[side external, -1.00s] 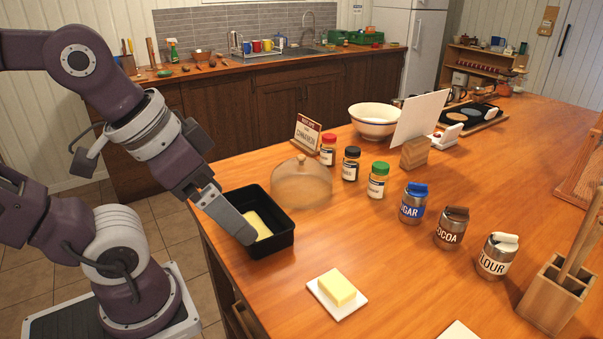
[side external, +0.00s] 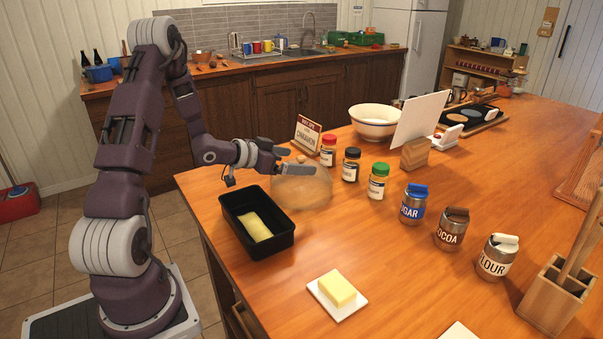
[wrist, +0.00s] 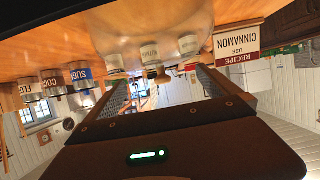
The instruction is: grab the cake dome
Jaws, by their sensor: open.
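The cake dome (side external: 308,190) is a see-through, brownish dome standing on the wooden counter, right of the black tin. Its small knob (side external: 301,158) is at its top. My gripper (side external: 295,164) is at the dome's top, its fingers pointing right, level with the knob. In the wrist view, which is upside down, the fingers of my gripper (wrist: 160,88) stand apart, with the brown knob (wrist: 156,74) showing between their tips. The fingers look empty; I cannot tell whether they touch the knob.
A black tin (side external: 240,246) with a yellow block stands left of the dome. Spice jars (side external: 351,165) stand close on its right, and a cinnamon recipe card (side external: 307,135) behind it. Butter on a white tile (side external: 337,291) lies in front. The counter between is clear.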

